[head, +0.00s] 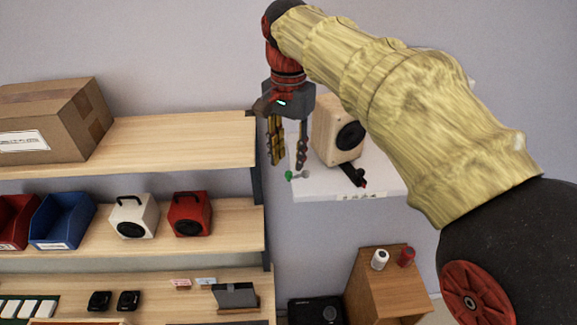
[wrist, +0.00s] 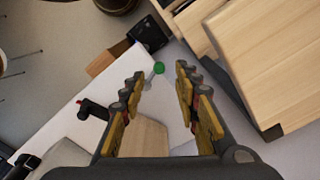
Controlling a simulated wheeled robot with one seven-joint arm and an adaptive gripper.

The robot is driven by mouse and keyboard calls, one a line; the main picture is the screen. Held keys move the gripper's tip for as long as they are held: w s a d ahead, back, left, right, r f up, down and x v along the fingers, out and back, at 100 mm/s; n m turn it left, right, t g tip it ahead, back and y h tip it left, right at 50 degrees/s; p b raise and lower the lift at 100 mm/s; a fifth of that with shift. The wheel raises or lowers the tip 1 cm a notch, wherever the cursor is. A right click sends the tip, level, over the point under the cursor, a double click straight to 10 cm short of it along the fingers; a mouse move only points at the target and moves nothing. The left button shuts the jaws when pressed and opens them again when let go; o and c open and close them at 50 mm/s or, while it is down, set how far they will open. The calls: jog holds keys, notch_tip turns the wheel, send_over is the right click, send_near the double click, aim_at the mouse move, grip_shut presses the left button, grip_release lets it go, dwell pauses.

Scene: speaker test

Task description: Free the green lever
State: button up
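The green lever (head: 289,175) has a small round green knob on a short grey stem at the left front edge of a white wall shelf (head: 325,187). In the wrist view the green lever (wrist: 158,69) shows ahead of my fingertips, roughly in line with the gap between them. My gripper (head: 289,164) points down, open and empty, with its fingertips close to the knob in the head view. My gripper (wrist: 158,80) shows both fingers apart in the wrist view. I cannot tell the exact distance to the knob, and I see no contact.
A wooden speaker (head: 337,128) stands on the white shelf right of my fingers. A black part with a red tip (head: 354,175) lies before it. A wooden shelf unit (head: 185,140) is close on the left. A wooden stand (head: 385,290) is below.

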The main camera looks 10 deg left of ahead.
aim_at(288, 172)
notch_tip(288, 172, up, 7)
jog(key=shift+r, duration=0.2)
dwell(0.3)
